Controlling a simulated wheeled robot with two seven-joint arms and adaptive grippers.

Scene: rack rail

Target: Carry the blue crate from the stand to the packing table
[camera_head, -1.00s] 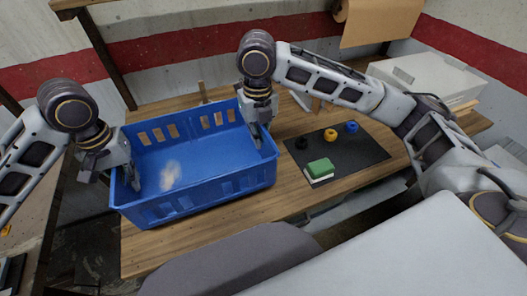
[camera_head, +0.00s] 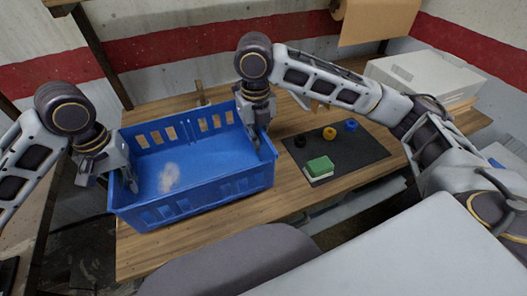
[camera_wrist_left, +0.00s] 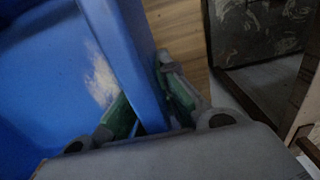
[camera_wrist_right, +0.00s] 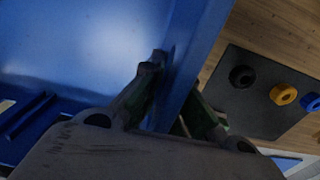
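The blue crate (camera_head: 215,187) is over the left part of the wooden packing table (camera_head: 290,205). It looks about level and appears empty, with a pale glare patch on its floor. I cannot tell whether its bottom touches the table. My left gripper (camera_head: 131,182) is on its left wall, a finger on each side; the left wrist view shows the crate wall (camera_wrist_left: 122,60) between the fingers. My right gripper (camera_head: 263,140) is on the right wall; the right wrist view shows that wall (camera_wrist_right: 190,65) between its fingers. The stand cannot be clearly made out.
Right of the crate, a dark mat (camera_head: 352,165) holds a green-topped block (camera_head: 319,167) and black (camera_head: 300,141), yellow (camera_head: 329,133) and blue (camera_head: 351,125) rings. A pale box (camera_head: 425,80) stands at the back right, below a brown paper roll (camera_head: 375,22).

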